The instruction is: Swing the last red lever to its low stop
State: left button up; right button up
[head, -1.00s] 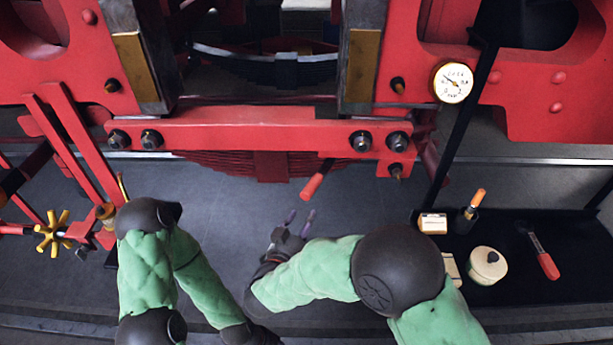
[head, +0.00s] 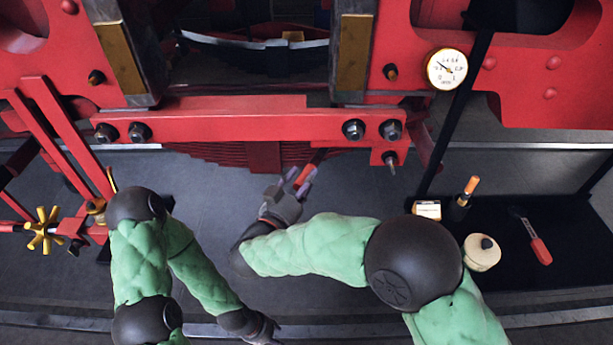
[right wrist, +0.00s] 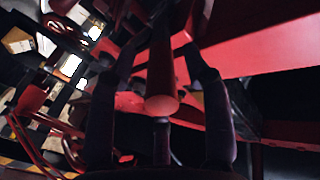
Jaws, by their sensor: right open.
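The red lever (head: 311,170) hangs at a slant below the red crossbeam, near its middle, partly hidden by my right gripper's fingers. My right gripper (head: 300,177) is open, with its fingertips at the lever.
The red crossbeam (head: 240,126) with large bolts runs above the lever. A yellow handwheel (head: 43,231) is at the left. A pressure gauge (head: 447,69) is at upper right. A black shelf (head: 510,228) at the right holds a round tin (head: 481,254) and a red-handled tool (head: 540,250).

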aim_at(317, 159)
jog(key=shift+x, duration=1.1)
grip_shut()
